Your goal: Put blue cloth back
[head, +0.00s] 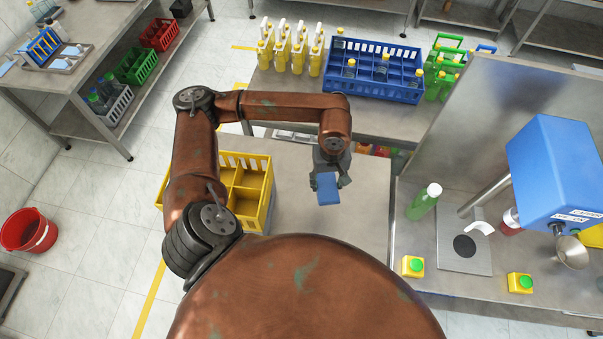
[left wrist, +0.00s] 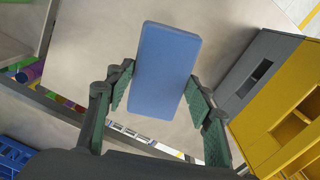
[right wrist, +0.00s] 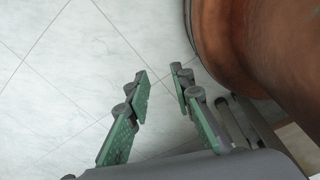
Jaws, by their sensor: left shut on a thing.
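The blue cloth (head: 327,188) is a flat blue block shape. My left gripper (head: 328,172) is shut on it and holds it over the grey table between the yellow crate and the machine bench. In the left wrist view the cloth (left wrist: 164,70) sits between both finger pads of the left gripper (left wrist: 158,90), tilted a little. My right gripper (right wrist: 162,88) shows only in the right wrist view. Its fingers are apart with nothing between them, above the tiled floor and beside my own body.
A yellow divided crate (head: 262,163) stands left of the cloth. A blue bottle crate (head: 372,72) and yellow bottles stand on the table behind. On the right bench are a green bottle (head: 424,201), a blue capping machine (head: 556,170) and yellow button boxes. The table (head: 330,240) below the cloth is bare.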

